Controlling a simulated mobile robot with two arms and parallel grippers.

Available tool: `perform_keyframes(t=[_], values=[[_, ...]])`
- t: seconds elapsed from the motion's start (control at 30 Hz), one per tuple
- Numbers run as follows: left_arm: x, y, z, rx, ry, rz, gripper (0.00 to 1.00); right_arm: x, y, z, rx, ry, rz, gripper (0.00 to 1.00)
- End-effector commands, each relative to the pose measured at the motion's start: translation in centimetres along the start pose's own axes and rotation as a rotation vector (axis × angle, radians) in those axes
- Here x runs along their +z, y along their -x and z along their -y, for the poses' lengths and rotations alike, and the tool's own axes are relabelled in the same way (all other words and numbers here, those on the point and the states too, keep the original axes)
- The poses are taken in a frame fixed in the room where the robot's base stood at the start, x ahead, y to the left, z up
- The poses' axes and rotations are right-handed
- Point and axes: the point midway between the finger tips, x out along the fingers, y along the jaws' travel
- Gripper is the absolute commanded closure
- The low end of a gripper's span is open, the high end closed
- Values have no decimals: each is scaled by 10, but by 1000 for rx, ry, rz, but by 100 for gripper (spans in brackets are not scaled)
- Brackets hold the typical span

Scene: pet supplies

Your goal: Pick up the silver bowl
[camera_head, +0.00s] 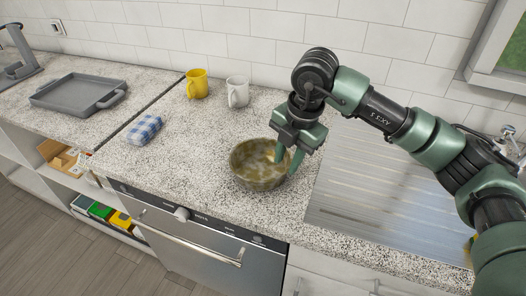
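The bowl (240,172) stands upright on the speckled counter near its front edge. It looks olive-brown and mottled with a dull shine rather than plainly silver. My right gripper (288,161) points down at the bowl's right side. Its two green fingers look apart, one over the inside of the bowl and one by the outside of the right rim. Whether either finger touches the bowl is too small to tell. The fingers hide part of the right rim. My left gripper is not in view.
A yellow mug (197,85) and a white mug (238,93) stand behind the bowl. A blue checked cloth (145,129) and a grey tray (72,92) lie to the left. A ridged metal drainboard (350,190) is at right. Counter left of the bowl is clear.

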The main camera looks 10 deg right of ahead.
Motion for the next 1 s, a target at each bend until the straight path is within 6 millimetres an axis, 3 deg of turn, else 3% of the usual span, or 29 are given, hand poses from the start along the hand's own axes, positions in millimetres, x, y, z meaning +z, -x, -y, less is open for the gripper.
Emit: perform_keyframes(t=[0.13, 0.3, 0.43, 0.63, 0.77, 0.9, 1.0], values=[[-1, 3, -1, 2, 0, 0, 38, 1, -10, 1, -7, -4, 4, 71], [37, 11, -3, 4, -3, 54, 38, 0, -29, 0, -6, -2, 2, 71], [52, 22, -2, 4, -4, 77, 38, -3, -46, -3, -8, -1, 1, 71], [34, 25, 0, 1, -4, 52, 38, -3, -72, -4, -4, -2, 2, 71], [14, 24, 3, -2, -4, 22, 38, -3, -77, -5, -1, 0, 3, 71], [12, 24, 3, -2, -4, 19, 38, -3, -77, -5, -2, 0, 3, 71], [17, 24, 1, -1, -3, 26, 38, -3, -77, -5, -2, 0, 3, 96]])
